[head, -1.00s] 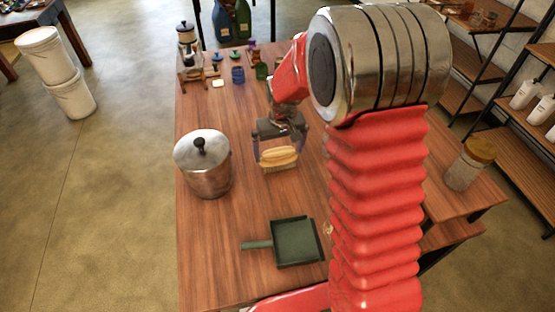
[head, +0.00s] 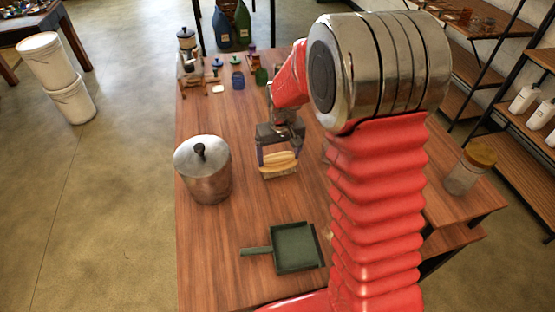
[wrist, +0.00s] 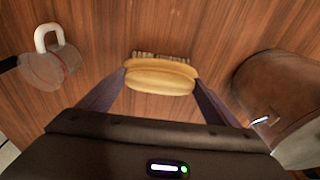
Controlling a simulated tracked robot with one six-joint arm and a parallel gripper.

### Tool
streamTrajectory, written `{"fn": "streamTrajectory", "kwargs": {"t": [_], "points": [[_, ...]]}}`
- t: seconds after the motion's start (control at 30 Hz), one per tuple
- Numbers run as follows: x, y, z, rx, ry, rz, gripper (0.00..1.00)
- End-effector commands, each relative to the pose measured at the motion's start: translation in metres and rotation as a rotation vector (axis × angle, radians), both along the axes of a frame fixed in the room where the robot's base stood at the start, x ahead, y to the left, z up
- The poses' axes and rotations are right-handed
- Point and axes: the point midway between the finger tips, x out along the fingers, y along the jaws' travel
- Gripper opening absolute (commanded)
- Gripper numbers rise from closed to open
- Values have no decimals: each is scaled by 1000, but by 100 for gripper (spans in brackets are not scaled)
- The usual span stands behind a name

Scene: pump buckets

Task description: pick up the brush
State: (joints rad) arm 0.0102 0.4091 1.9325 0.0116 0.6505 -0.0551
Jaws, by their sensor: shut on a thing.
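The brush (head: 278,164) has a pale yellow wooden back and bristles along one side. It is between the fingers of my gripper (head: 279,158), over the middle of the wooden table. In the wrist view the brush (wrist: 160,76) lies crosswise between the two dark fingertips of my gripper (wrist: 160,82), one touching each end. The gripper is shut on it. In the head view its bristles point down; I cannot tell whether they touch the table.
A metal pot with a lid (head: 203,170) stands left of the gripper. A green dustpan (head: 293,248) lies on the near part of the table (head: 215,250). Small jars and bottles (head: 237,76) stand at the far end. A lidded jar (head: 470,166) stands at right.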

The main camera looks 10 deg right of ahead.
Motion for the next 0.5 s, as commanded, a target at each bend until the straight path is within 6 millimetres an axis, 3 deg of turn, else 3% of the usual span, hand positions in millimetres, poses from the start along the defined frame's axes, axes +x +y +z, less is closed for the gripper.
{"fn": "streamTrajectory", "kwargs": {"t": [0.17, 0.5], "points": [[1, 0, 16, 0, -4, 0, 60], [1, 0, 73, 0, -4, 0, 60]]}}
